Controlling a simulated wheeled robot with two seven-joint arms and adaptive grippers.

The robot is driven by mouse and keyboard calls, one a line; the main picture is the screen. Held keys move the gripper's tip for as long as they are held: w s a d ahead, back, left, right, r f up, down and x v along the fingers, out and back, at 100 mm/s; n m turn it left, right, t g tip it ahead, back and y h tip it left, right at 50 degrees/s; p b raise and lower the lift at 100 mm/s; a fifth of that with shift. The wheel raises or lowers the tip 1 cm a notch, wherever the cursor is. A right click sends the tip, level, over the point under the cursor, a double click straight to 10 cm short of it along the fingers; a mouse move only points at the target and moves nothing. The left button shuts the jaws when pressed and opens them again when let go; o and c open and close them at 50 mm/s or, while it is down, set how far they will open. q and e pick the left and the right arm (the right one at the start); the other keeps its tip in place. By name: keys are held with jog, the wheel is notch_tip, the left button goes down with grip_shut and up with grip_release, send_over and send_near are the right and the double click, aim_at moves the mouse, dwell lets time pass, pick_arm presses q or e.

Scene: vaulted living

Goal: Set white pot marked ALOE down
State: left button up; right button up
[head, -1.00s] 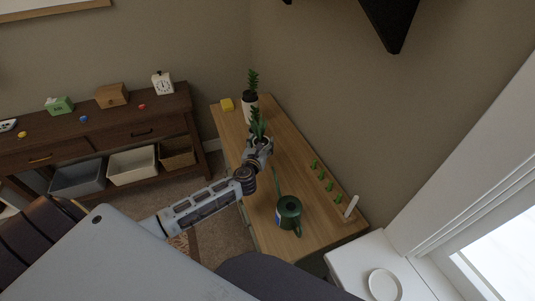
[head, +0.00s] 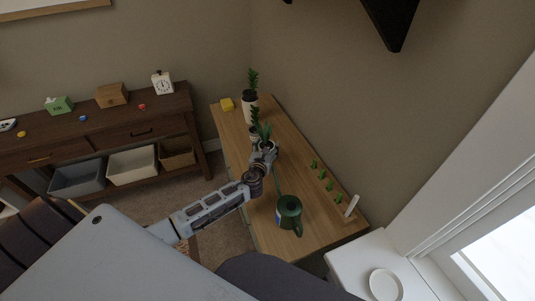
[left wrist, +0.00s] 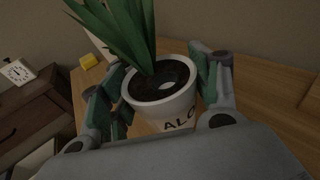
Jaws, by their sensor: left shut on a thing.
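The white pot marked ALOE (left wrist: 165,112) holds dark soil and long green leaves. In the left wrist view it sits between the two fingers of my left gripper (left wrist: 160,80), which is shut on it, and part of its lettering shows. In the head view my left gripper (head: 264,152) holds the aloe (head: 265,132) over the wooden table (head: 295,165). The pot is mostly hidden there by the gripper. I cannot tell whether its base touches the table. My right gripper is not in view.
Another potted plant (head: 254,118) stands just behind the aloe, with a taller one (head: 250,100) and a yellow block (head: 227,104) farther back. A green watering can (head: 289,214) stands nearer. Several small green items (head: 325,181) line the right side, by a white upright piece (head: 352,206).

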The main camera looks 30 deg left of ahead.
pick_arm(q)
notch_tip(320, 180, down, 3)
jog(key=shift+r+b, duration=0.1)
jog(key=shift+b, duration=0.25)
jog(key=shift+w+d+f, duration=0.15)
jog(key=shift+f, duration=0.25)
jog(key=shift+f, duration=0.1)
jog(key=o, duration=0.9)
jog(key=shift+f, duration=0.1)
jog(key=shift+c, duration=0.2)
jog(key=o, duration=0.4)
jog(key=shift+r, duration=0.2)
